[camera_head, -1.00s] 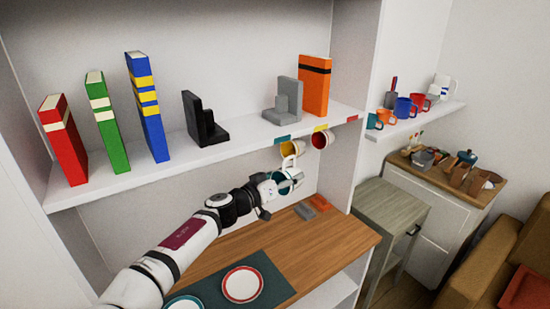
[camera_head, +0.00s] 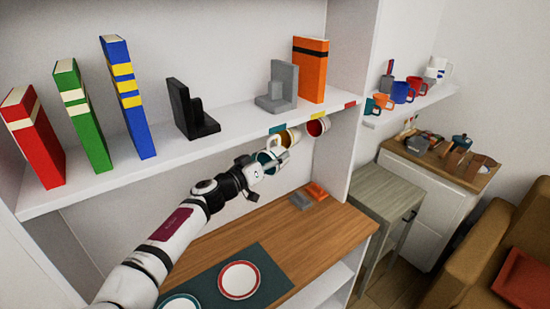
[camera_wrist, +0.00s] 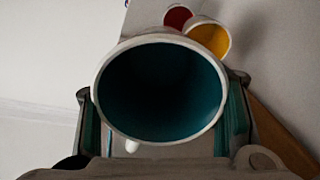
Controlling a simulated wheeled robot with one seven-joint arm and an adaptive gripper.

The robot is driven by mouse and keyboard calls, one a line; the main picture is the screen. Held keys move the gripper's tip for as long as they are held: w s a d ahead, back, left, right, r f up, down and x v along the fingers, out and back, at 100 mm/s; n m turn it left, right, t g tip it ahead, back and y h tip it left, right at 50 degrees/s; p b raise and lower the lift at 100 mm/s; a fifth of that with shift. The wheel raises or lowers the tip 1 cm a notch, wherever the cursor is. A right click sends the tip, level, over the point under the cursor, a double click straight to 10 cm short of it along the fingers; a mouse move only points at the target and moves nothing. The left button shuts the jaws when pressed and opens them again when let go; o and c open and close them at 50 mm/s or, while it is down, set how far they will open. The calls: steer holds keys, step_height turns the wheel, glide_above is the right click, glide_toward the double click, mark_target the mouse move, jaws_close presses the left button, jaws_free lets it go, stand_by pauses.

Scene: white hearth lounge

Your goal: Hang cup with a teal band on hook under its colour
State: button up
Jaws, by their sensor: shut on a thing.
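The teal cup (camera_head: 265,157), white outside with a teal inside, is held just below the shelf, close under the teal label (camera_head: 277,130). In the wrist view the teal cup (camera_wrist: 160,92) fills the middle, mouth toward the camera. My gripper (camera_head: 272,168) is shut on it, with a finger on each side in the wrist view (camera_wrist: 165,112). The yellow cup (camera_head: 292,136) hangs to its right, near the yellow label (camera_head: 318,115). The red cup (camera_head: 317,127) hangs further right, near the red label (camera_head: 350,105). I cannot make out the hook at the teal label or whether the cup touches it.
The shelf (camera_head: 235,134) above carries several books, a black bookend (camera_head: 190,112) and a grey bookend (camera_head: 278,90). Below, a wooden counter (camera_head: 310,235) has a dark mat with plates and small grey and orange blocks. Several mugs stand on a side shelf at right.

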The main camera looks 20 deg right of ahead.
steer(key=w+a+f+b, duration=0.1)
steer(key=w+a+b, duration=0.2)
steer(key=w+b, duration=0.3)
steer(key=shift+w+f, duration=0.3)
steer(key=shift+w, duration=1.7)
steer(key=shift+a, duration=0.1)
steer(key=o, duration=1.4)
steer(key=shift+s+a, duration=0.15)
steer(key=shift+a, duration=0.05)
stand_by(0.4)
steer(key=shift+s+a, duration=0.15)
steer(key=shift+a, duration=0.15)
steer(key=shift+s+a, duration=0.15)
steer(key=shift+a, duration=0.15)
